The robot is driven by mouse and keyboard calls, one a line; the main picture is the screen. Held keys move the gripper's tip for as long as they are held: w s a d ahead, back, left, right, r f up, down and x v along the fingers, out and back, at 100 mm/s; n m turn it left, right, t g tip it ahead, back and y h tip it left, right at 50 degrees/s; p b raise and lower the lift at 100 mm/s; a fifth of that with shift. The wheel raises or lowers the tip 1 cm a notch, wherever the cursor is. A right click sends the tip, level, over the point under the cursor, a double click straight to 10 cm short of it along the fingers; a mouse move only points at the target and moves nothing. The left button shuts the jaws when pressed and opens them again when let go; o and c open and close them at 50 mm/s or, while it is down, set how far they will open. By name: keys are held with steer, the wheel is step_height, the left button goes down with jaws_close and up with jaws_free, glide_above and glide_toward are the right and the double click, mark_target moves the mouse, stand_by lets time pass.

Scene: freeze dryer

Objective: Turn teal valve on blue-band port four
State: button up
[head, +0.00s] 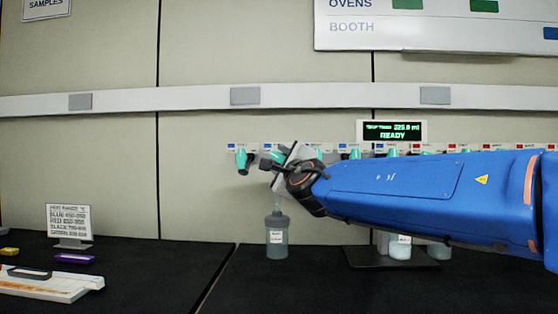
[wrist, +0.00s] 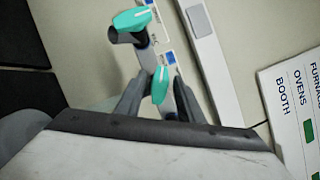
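A row of small teal valves runs along the rack on the back wall. In the head view, the leftmost teal valve (head: 242,161) stands clear of my gripper (head: 267,162), and another teal valve (head: 278,157) is at my gripper. In the wrist view, that teal valve (wrist: 160,86) stands between the two fingers of my gripper (wrist: 158,92). The fingers are apart, one on each side of the handle, with gaps showing. The other teal valve (wrist: 131,19) is beyond the left finger. A blue label (wrist: 170,57) is beside the handle. Port numbers are too small to read.
A grey-capped flask (head: 277,236) hangs or stands below my gripper. Further flasks (head: 400,247) are partly behind my blue arm. A display (head: 392,131) reads READY. A sign (head: 69,222) and a white tray (head: 50,284) are on the bench at left.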

steer(key=v, duration=1.7)
steer(key=shift+s+d, duration=0.1)
steer(key=shift+s, duration=0.05)
